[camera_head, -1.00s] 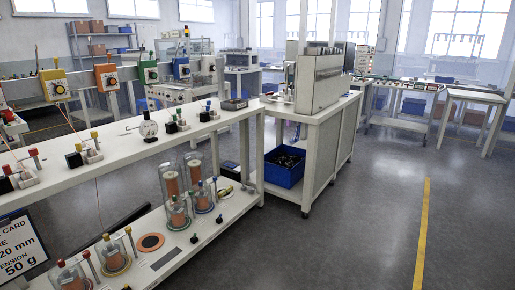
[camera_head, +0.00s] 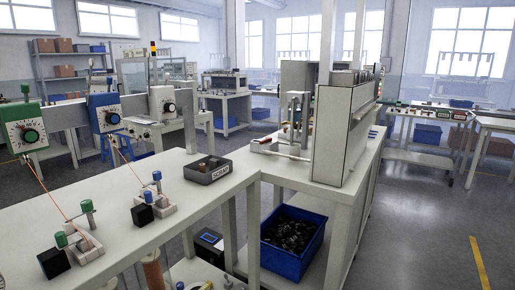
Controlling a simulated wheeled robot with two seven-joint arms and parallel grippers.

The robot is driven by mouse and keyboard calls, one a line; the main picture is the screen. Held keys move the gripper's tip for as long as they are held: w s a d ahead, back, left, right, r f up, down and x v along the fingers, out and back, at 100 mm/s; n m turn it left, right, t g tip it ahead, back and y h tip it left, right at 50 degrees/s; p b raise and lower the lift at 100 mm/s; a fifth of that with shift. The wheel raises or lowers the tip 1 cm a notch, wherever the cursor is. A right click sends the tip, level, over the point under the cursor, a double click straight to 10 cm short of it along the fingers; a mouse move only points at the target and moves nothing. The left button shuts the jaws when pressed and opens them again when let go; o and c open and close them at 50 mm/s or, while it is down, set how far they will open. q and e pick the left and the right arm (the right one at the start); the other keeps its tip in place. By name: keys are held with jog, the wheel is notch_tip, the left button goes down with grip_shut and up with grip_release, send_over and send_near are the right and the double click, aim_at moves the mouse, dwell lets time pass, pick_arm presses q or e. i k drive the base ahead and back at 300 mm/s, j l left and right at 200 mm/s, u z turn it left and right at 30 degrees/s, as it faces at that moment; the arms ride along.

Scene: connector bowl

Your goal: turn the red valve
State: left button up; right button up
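No part that I can clearly call a red valve shows in the head view. A small red part (camera_head: 266,140) sits on the white fixture beside the tall grey machine (camera_head: 345,130), but it is too small to identify. Neither of my grippers is in view.
A blue bin (camera_head: 290,245) of dark parts sits under the machine's table. Open grey floor (camera_head: 425,235) lies at right.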

aim_at(268, 139)
jog(key=i+l+u, duration=0.4)
jog(key=i, duration=0.2)
jog(key=i+l+u, duration=0.4)
jog(key=i+l, duration=0.15)
jog(key=i+l+u, duration=0.25)
jog(key=l+u, duration=0.25)
jog(key=i+l+u, duration=0.2)
jog(key=l, duration=0.3)
jog(key=i+l+u, duration=0.1)
jog(key=l+u, duration=0.15)
jog(key=l, duration=0.1)
